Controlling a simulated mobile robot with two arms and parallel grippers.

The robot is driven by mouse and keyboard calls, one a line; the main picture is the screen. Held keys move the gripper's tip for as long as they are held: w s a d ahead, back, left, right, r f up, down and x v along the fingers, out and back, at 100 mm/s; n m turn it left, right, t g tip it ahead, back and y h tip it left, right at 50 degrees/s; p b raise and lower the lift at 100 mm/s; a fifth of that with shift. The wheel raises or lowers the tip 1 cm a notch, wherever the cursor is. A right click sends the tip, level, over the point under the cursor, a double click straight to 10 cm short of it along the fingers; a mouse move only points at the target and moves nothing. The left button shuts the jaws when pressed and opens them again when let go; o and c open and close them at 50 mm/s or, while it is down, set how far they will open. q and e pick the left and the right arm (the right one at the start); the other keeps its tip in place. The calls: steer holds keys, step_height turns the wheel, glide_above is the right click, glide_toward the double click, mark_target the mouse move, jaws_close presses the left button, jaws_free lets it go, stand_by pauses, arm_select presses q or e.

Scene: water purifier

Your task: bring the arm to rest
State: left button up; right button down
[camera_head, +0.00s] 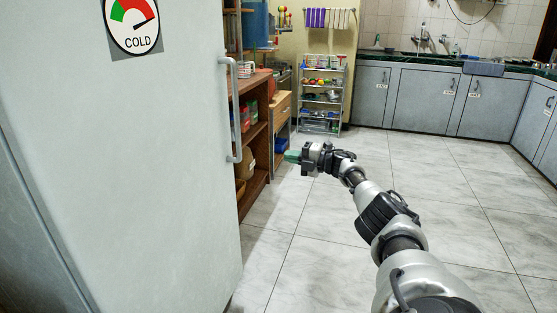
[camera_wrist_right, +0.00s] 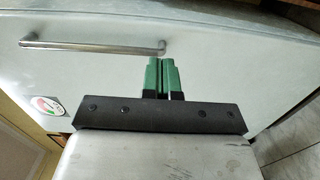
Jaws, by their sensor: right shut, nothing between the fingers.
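My right arm reaches into the head view from the lower right. Its gripper (camera_head: 292,157) is out in front, to the right of the pale fridge-like door (camera_head: 130,170). In the right wrist view the two green fingers of the gripper (camera_wrist_right: 162,76) are shut together with nothing between them. The door's metal handle (camera_head: 235,110) is left of the gripper in the head view. In the right wrist view the handle (camera_wrist_right: 95,46) lies just beyond the fingertips. I cannot tell how far apart they are. My left gripper is not in view.
A wooden shelf (camera_head: 254,135) with items stands behind the door. A metal rack (camera_head: 322,95) is at the back. Grey cabinets (camera_head: 425,100) with a dark counter line the back right. The tiled floor (camera_head: 300,240) is free around my arm.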

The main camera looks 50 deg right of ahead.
steer(key=shift+s+d, duration=0.2)
steer(key=shift+w+a, duration=0.1)
